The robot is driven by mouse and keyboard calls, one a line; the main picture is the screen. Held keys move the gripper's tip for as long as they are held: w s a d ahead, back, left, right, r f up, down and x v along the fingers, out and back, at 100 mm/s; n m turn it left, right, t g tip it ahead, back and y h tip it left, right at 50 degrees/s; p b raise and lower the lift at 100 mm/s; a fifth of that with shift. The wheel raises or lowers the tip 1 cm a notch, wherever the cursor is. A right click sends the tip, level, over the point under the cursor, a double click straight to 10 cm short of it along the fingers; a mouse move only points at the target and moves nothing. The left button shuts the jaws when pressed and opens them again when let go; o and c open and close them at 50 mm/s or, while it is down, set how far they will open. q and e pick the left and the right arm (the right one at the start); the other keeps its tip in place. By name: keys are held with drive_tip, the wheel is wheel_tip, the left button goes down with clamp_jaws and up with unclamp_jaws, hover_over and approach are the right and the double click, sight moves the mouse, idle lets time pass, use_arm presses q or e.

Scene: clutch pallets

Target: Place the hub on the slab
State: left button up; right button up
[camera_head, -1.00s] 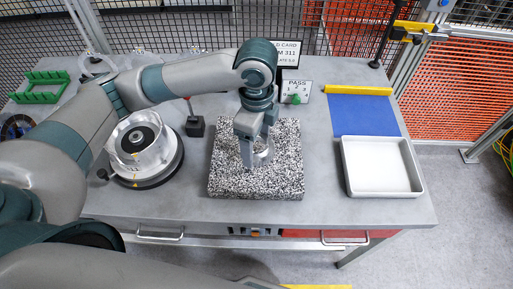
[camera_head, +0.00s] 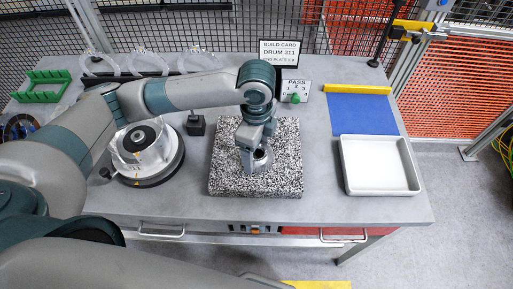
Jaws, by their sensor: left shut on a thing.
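The slab (camera_head: 230,184) is a speckled black-and-white block on the grey table. The hub (camera_head: 263,159) is a small metallic ring-like part, seen over the middle of the slab. My left gripper (camera_head: 251,165) points down there and is shut on the hub at its left side. The gripper partly hides the hub, and I cannot tell whether the hub's underside touches the slab. My right gripper is not in view.
A silver drum (camera_head: 142,152) on a dark round base stands left of the slab. A white tray (camera_head: 348,185) and a blue mat (camera_head: 364,115) lie to the right. A green rack (camera_head: 42,96) is at far left.

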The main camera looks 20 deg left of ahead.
use_arm(q)
drive_tip(key=o, duration=1.6)
drive_tip(key=shift+f, duration=0.1)
drive_tip(key=shift+c, duration=0.2)
wheel_tip(320, 180, up, 12)
drive_tip(key=b, duration=0.3)
